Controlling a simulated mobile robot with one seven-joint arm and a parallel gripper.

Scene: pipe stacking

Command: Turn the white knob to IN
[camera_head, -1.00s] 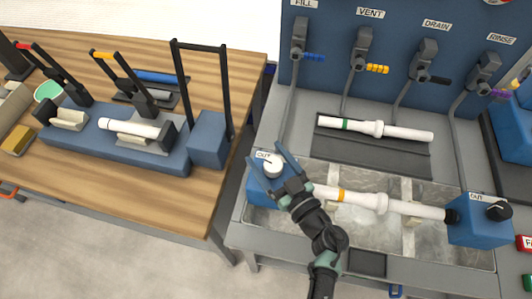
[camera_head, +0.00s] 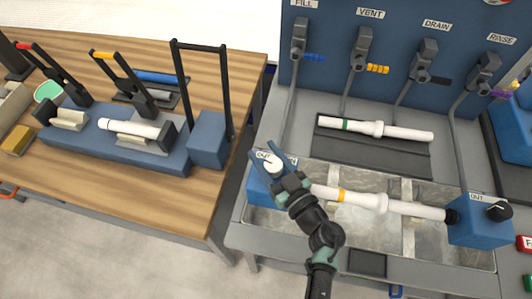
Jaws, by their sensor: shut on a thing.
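The white knob (camera_head: 273,166) sits on top of the blue block (camera_head: 260,189) at the left end of the sink basin. A small label reading OUT (camera_head: 264,155) shows behind it, and another label, partly covered, is to its right. My gripper (camera_head: 267,153) reaches over the block from the lower right, with its two fingers on either side of the white knob, shut on it. The direction the knob points is too small to tell.
A white pipe with an orange band (camera_head: 378,202) lies across the basin, toward a right blue block (camera_head: 478,233) with a black knob (camera_head: 498,211). Another white pipe with a green band (camera_head: 376,129) lies behind on a dark mat. A wooden table (camera_head: 150,207) is at the left.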

